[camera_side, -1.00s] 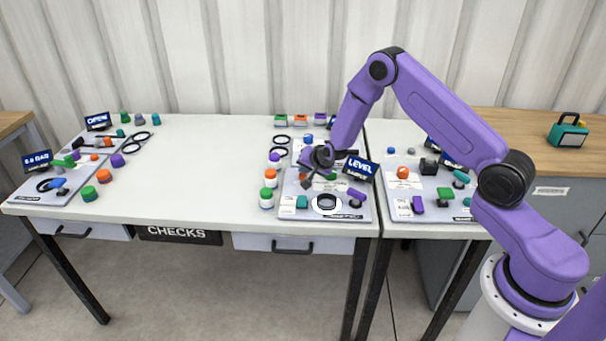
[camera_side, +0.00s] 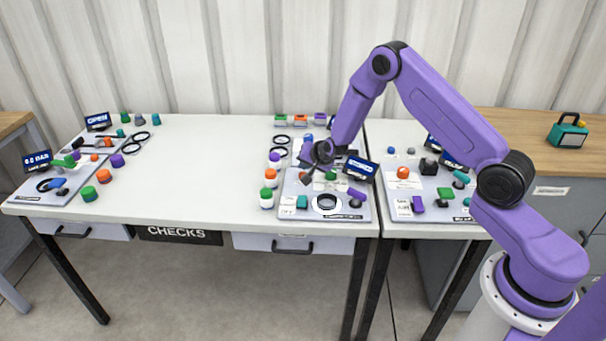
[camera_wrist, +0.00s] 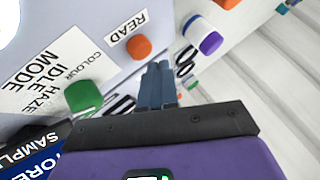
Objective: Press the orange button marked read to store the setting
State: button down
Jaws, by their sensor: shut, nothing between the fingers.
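The orange button (camera_wrist: 139,47) sits on a pale grey panel beside a white label (camera_wrist: 127,27) reading READ. My gripper (camera_wrist: 158,70) is shut and empty. Its fingertips show just below and right of the button in the wrist view, with a small gap between them in the picture. In the side view my gripper (camera_side: 307,179) hangs over the left part of the panel (camera_side: 345,213), and I cannot make out the button there. The panel's blue display (camera_side: 360,168) is partly cut off in the wrist view (camera_wrist: 45,152), where the letters TORE and SAMPL show.
A green knob (camera_wrist: 82,95) stands near the button, beside a printed MODE label (camera_wrist: 45,75). A black ring on a white disc (camera_side: 327,204) lies at the panel's front. Capped jars (camera_side: 267,197) stand left of the panel. The table's middle is clear.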

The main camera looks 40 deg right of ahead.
jog(key=shift+r, duration=0.1)
jog(key=shift+r, duration=2.45)
